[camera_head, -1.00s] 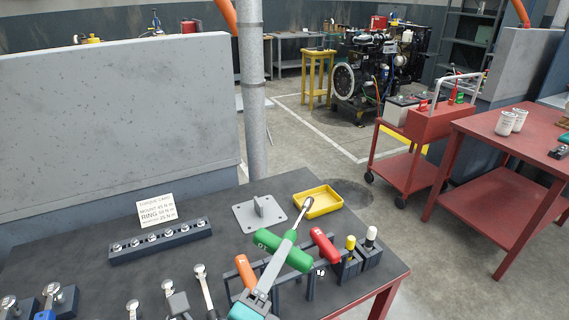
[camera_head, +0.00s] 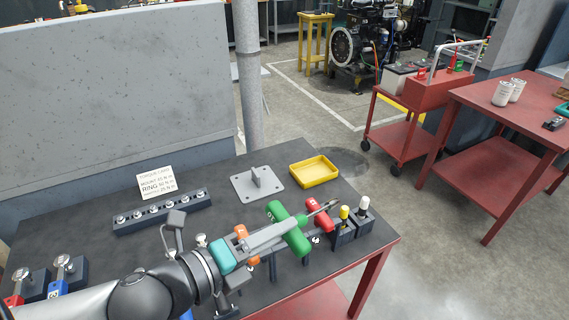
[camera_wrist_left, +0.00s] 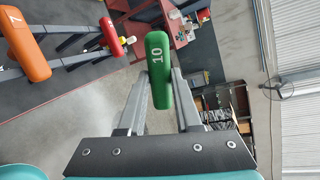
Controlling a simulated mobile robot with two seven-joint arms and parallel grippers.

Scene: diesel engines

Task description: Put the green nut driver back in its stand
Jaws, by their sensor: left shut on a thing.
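My left gripper (camera_head: 284,231) is shut on the green nut driver (camera_head: 289,230). The driver has a T-handle marked 10, which shows between the fingers in the left wrist view (camera_wrist_left: 158,68). In the head view its metal shaft points away to the right, passing in front of the red driver. The dark stand (camera_head: 305,258) is below, partly hidden by my gripper. It holds an orange driver (camera_head: 243,241) to the left of the green one and a red driver (camera_head: 318,222) to the right. The free slot cannot be made out. My right gripper is not in view.
A yellow tray (camera_head: 314,172) and a grey bracket plate (camera_head: 257,184) lie behind the stand. Yellow- and white-topped tools (camera_head: 344,213) stand in dark blocks at the right. A socket rail (camera_head: 162,212) and a torque card (camera_head: 157,182) are at the back left.

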